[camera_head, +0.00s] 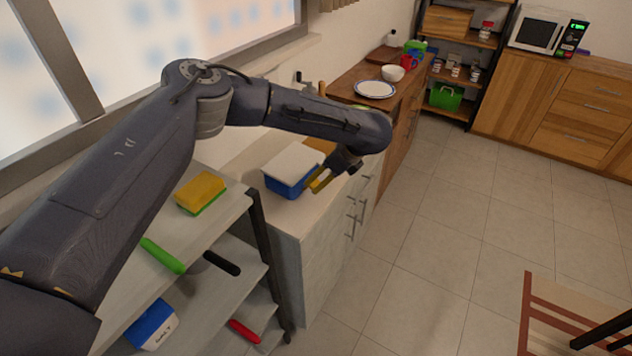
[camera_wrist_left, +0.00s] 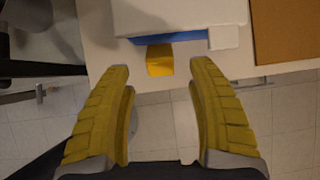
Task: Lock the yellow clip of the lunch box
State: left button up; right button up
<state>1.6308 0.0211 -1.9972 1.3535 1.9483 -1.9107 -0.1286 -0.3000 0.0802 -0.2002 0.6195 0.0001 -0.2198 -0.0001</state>
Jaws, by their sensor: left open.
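The lunch box (camera_head: 289,183) has a blue body and a white lid (camera_head: 293,161). It stands on the white counter near its front edge. My left gripper (camera_head: 322,181) is in front of it, its yellow fingers beside the box. In the left wrist view the gripper (camera_wrist_left: 160,75) is open, with nothing between its fingers. The yellow clip (camera_wrist_left: 160,60) shows there on the box's side, just beyond the fingertips and roughly centred between them. The clip sticks out below the white lid, with a strip of blue next to it. Whether it touches the lid is unclear. My right gripper is out of view.
A brown board (camera_wrist_left: 285,32) lies beside the box on the counter. A shelf on the left holds a yellow and green sponge (camera_head: 201,192). A wooden counter behind carries a plate (camera_head: 375,89) and a bowl (camera_head: 392,73). The tiled floor to the right is mostly clear.

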pick_arm(q)
jog(key=v, duration=0.7)
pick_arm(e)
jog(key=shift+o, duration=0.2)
